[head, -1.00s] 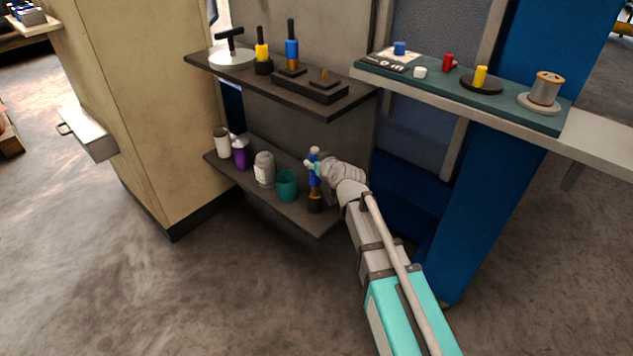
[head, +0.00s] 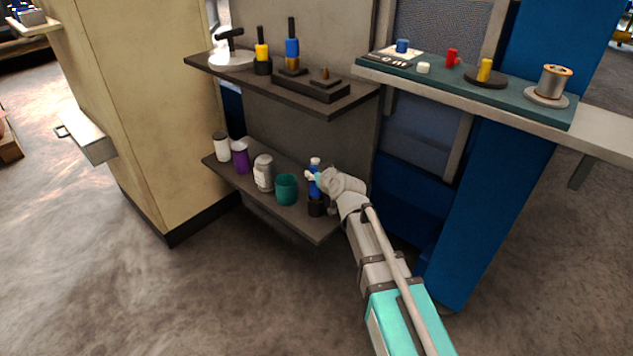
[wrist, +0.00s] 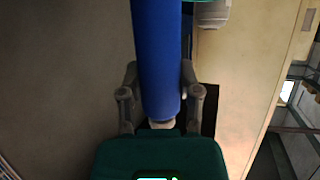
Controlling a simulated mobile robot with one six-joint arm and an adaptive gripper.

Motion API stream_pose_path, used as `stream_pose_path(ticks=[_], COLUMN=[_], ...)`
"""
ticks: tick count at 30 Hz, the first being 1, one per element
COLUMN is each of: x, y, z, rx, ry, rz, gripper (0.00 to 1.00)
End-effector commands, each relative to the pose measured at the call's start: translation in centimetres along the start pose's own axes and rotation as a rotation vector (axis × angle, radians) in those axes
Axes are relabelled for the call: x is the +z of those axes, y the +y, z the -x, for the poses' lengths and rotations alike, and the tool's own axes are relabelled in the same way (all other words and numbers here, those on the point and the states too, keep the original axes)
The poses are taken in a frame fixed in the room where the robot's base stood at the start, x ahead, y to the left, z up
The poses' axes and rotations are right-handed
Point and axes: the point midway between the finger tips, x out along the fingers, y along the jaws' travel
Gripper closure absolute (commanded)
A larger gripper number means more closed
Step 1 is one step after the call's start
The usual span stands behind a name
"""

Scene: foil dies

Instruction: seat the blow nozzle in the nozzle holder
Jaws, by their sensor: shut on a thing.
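The blow nozzle (head: 314,189), a blue cylinder with a white top, stands upright at the right end of the lower shelf. Its lower end is down in the dark cup-shaped nozzle holder (head: 316,209); no brass tip shows above the rim. My gripper (head: 313,177) is shut on the upper part of the nozzle, reaching in from the right. In the wrist view the blue body of the nozzle (wrist: 160,65) lies between my fingers (wrist: 160,100). The holder does not show in that view, and the inside of the holder is hidden.
The upper shelf (head: 225,79) overhangs behind, bearing tools. A teal-topped ledge (head: 520,108) is at the right.

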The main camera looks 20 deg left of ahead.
Motion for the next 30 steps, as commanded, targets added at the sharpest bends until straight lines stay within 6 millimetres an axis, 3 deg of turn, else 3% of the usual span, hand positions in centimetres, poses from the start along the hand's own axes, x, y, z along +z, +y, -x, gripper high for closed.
stream_pose_path(ticks=[5,21,22,27,30], x=[1.31,1.67,1.66,1.58,1.58], y=[0.04,0.11,0.11,0.14,0.15], z=[-0.53,-0.66,-0.66,-0.61,-0.62], rx=[0.001,0.002,0.001,0.002,0.002], ry=[0.001,0.001,0.0,0.0,0.0], rz=[0.0,-0.001,-0.001,-0.001,-0.001], gripper=[1.0,1.0,0.54,0.22,0.21])
